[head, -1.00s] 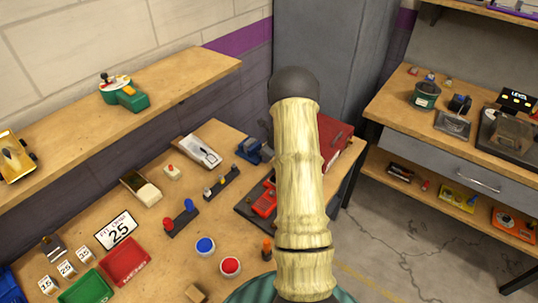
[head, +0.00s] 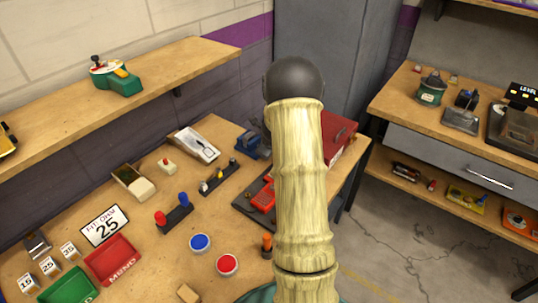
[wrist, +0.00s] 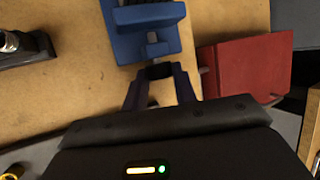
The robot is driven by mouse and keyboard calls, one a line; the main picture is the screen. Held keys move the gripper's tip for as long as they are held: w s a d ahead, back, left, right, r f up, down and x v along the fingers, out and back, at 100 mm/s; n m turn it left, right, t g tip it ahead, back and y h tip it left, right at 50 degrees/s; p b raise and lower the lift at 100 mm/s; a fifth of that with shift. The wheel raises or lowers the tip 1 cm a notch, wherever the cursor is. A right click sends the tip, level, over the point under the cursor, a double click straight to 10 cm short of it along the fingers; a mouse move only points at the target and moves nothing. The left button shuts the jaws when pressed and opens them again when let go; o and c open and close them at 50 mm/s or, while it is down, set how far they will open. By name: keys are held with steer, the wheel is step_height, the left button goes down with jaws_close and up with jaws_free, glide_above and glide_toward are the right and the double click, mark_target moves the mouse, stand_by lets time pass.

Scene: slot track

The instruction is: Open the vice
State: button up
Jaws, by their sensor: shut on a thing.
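The blue vice (head: 250,145) sits near the back of the workbench, partly hidden by my arm in the head view. In the wrist view the vice (wrist: 150,42) is at the top centre, with its screw end pointing toward my gripper. My gripper (wrist: 160,72) is in front of the vice, its two fingers shut on the dark end of the vice handle. How far the vice jaws are apart is hidden. My gripper is hidden behind my arm in the head view.
A red box (wrist: 248,72) stands close to the right of my gripper. A black block with a metal knob (wrist: 28,48) lies to the left. Trays, buttons and a lever panel (head: 175,214) cover the bench nearer me. A grey cabinet (head: 350,60) stands behind.

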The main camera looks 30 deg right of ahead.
stand_by(0.3)
steer(key=o, duration=1)
steer(key=shift+c, duration=0.2)
steer(key=p+v, duration=0.4)
steer(key=v, duration=1.3)
steer(key=shift+r+p, duration=0.2)
steer(key=shift+p, duration=0.1)
steer(key=shift+s, duration=0.1)
